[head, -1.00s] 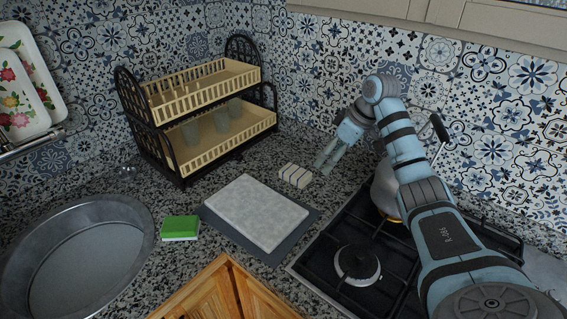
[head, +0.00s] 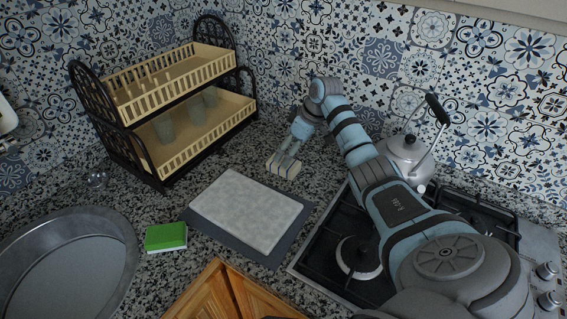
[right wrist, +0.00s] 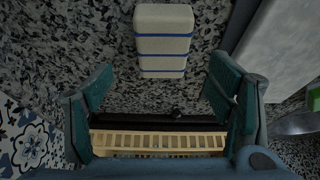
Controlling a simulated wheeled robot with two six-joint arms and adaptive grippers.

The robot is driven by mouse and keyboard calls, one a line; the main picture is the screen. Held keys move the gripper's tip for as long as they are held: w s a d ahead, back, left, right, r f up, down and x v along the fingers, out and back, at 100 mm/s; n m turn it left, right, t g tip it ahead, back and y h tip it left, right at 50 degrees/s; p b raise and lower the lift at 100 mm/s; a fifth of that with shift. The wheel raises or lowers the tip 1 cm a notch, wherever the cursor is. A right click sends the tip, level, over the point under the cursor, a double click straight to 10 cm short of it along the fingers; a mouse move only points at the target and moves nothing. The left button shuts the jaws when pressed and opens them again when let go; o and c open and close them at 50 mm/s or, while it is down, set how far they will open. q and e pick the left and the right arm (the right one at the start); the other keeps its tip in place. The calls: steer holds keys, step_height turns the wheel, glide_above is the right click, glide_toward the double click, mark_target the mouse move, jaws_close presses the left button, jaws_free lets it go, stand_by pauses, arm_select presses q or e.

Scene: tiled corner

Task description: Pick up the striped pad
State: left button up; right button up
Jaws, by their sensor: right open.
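The striped pad (head: 284,168) is a small whitish block with thin blue bands, lying on the speckled counter behind the grey-white board. In the right wrist view the pad (right wrist: 163,38) is at the top centre, its near end roughly level with the fingertips. My right gripper (head: 287,155) is over the pad in the head view and hides part of it. In the right wrist view my right gripper (right wrist: 160,84) is open, with nothing between its teal fingers. My left gripper is not in view.
A grey-white board (head: 248,212) on a dark mat lies in front of the pad. A two-tier rack (head: 160,100) stands left. A green sponge (head: 166,237) and round metal basin (head: 70,262) are front left. A stove (head: 345,225) with a kettle (head: 408,158) is right.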

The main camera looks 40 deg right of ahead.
steer(key=x, duration=0.5)
steer(key=shift+s+a+f, duration=0.1)
steer(key=shift+a+f, duration=0.1)
steer(key=shift+f, duration=0.2)
steer(key=shift+f, duration=0.25)
steer(key=c, duration=1)
